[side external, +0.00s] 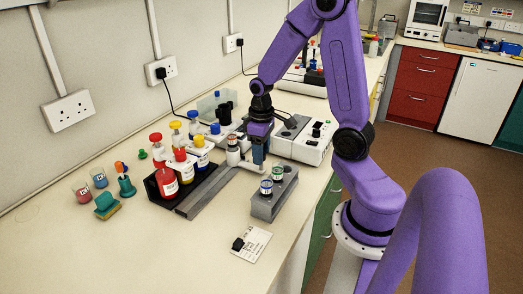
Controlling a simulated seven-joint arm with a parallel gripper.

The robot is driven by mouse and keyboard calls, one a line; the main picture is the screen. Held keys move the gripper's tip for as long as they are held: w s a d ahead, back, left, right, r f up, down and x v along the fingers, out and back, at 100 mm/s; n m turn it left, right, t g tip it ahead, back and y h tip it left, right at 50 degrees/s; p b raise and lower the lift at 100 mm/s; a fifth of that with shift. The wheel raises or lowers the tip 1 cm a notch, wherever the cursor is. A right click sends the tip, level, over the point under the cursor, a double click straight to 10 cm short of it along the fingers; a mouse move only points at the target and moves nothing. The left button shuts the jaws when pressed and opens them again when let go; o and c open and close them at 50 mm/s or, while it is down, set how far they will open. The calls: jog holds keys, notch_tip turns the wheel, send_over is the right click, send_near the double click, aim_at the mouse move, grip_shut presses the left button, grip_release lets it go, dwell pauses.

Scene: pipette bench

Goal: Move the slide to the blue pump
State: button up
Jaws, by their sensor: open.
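A grey rail (191,207) runs along the front of the bottle rack. A small white cylindrical container (233,154) stands near its far end, seemingly on the slide; the slide's own shape is too small to tell. The bottles in the rack have red, yellow and blue tops. The blue top (215,129), at the far end of the row, appears to belong to the blue pump. My gripper (258,158) is open and points down just right of the white container. I cannot tell whether its fingers touch anything.
A grey holder (264,207) with two vials stands right of the rail, close to my gripper. A white card (253,244) with a black piece lies at the front. A white instrument (302,145) stands behind. Beakers and a sponge (107,207) sit left; the front left bench is clear.

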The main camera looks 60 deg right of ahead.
grip_shut()
jog(key=shift+a, duration=3.75)
grip_release()
jog(key=shift+r, duration=0.15)
notch_tip(320, 180, up, 17)
jog(key=shift+r, duration=0.15)
jog(key=shift+a, duration=0.1)
